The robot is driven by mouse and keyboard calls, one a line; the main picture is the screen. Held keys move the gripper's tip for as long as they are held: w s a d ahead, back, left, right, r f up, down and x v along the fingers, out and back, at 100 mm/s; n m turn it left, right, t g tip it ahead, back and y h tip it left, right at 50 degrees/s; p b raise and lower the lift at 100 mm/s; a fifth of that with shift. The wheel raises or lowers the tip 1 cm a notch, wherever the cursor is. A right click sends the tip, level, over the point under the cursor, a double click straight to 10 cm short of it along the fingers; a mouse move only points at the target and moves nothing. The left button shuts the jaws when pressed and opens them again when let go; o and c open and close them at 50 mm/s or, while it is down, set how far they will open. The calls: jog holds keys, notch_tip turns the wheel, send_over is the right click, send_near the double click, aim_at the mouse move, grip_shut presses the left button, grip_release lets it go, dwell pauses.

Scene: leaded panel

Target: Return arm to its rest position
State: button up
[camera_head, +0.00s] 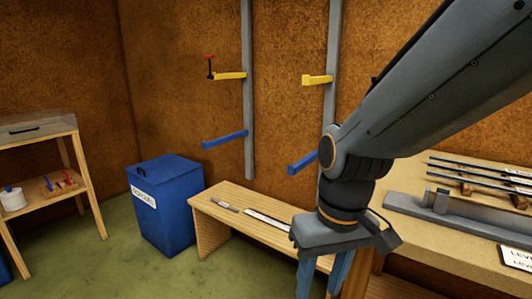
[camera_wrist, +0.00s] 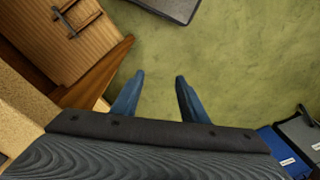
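My gripper (camera_wrist: 160,78) shows at the centre of the wrist view, its two blue fingers apart with only green floor seen between them. It is open and empty. In the head view my arm reaches down from the upper right, and the gripper (camera_head: 325,280) points downward in front of the low wooden bench. Its fingertips are cut off by the lower edge of that view.
A wooden workbench (camera_head: 455,235) with a grey fixture (camera_head: 455,212) and dark bars stands close on the right. The low bench (camera_head: 215,230) carries flat strips. A blue bin (camera_head: 165,205) and a wooden shelf stand (camera_head: 75,190) are at left. Green floor (camera_head: 110,265) is clear between.

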jog(key=s+d+r+m+h+p, duration=0.1)
jog(key=s+d+r+m+p, duration=0.1)
jog(key=d+r+p, duration=0.7)
jog(key=shift+s+d+m+g+p, duration=0.3)
jog(key=shift+d+m+p, duration=0.2)
jog(key=shift+p, duration=3.15)
jog(key=shift+r, duration=0.1)
